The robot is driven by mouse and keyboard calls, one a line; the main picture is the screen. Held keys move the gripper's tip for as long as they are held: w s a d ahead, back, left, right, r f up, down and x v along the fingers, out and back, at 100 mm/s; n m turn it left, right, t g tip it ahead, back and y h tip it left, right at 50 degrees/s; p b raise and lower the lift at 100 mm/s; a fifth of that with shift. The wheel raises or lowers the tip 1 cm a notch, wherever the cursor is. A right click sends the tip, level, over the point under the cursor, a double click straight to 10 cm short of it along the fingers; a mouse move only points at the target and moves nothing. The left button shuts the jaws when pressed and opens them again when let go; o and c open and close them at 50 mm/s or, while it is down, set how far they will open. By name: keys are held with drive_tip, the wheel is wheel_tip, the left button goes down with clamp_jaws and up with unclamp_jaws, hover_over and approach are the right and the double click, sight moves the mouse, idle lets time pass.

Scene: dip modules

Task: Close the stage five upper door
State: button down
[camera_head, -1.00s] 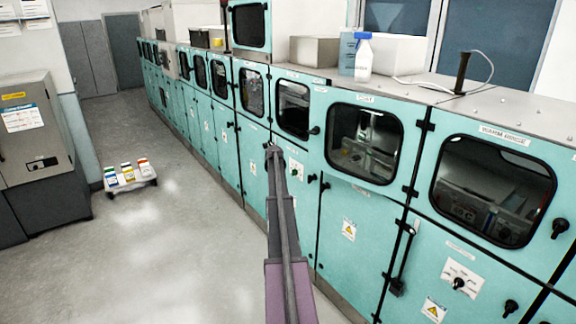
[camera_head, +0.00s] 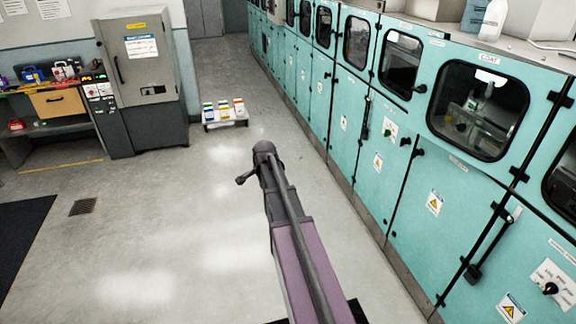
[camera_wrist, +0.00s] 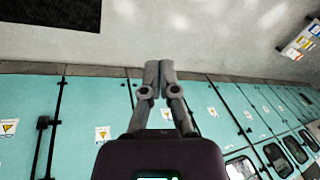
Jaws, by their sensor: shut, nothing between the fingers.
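A row of teal cabinets has windowed upper doors above plain lower doors. I cannot read a stage five label. In the head view, one upper window opening (camera_head: 357,42) shows pale clutter inside, and a darker windowed upper door (camera_head: 401,62) is nearer. My arm reaches forward over the floor, left of the cabinets. My gripper (camera_wrist: 159,66) is shut and empty in the wrist view, with teal lower panels and floor behind it. No contact with a door shows.
Free grey floor (camera_head: 190,240) lies left of the row. A low white stand (camera_head: 226,121) with several coloured packs stands ahead. A grey cabinet (camera_head: 146,80) and a bench (camera_head: 50,125) are at the left. Handles and latch bars (camera_head: 490,245) stick out from the nearer doors.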

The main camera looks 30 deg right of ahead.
drive_tip(key=s+a+f+n+g+b, duration=0.1)
drive_tip(key=s+a+f+n, duration=0.1)
drive_tip(key=s+a+n, duration=0.6)
drive_tip(key=s+a+f+n+g+b, duration=0.2)
drive_tip(key=s+a+n, duration=0.7)
drive_tip(key=a, duration=0.8)
drive_tip(key=s, duration=0.3)
drive_tip(key=shift+y, duration=0.4)
